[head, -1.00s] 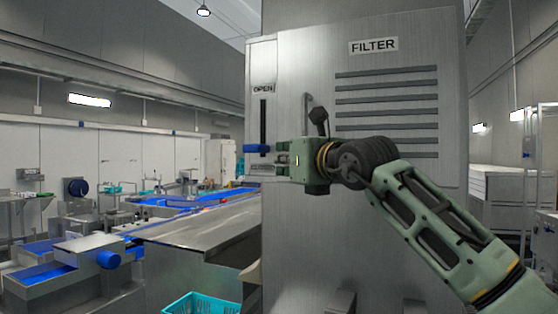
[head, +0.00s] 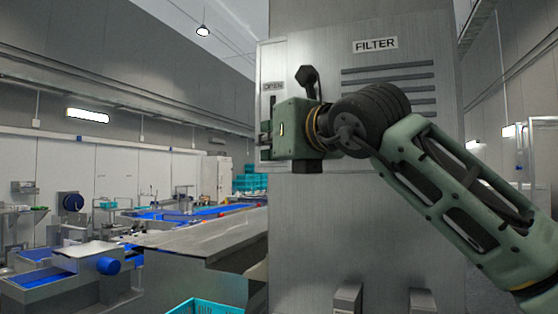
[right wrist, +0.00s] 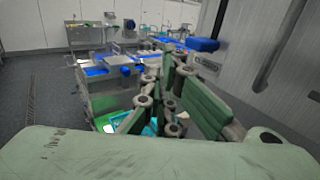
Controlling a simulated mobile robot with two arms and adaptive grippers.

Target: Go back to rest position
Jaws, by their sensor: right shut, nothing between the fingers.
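My right gripper (head: 266,140) is in front of the grey filter cabinet (head: 365,215) in the head view, covering the lower part of the slot under the OPEN label (head: 273,86). In the right wrist view its fingers (right wrist: 160,98) are closed together with nothing between them. The handle is hidden behind my gripper in the head view. My left gripper is not in view.
A metal worktop (head: 195,238) stands left of the cabinet, with a turquoise crate (head: 205,306) low in front. Blue conveyor belts (head: 180,213) and more turquoise crates (head: 250,182) are farther back. Open floor (right wrist: 40,100) shows at left in the wrist view.

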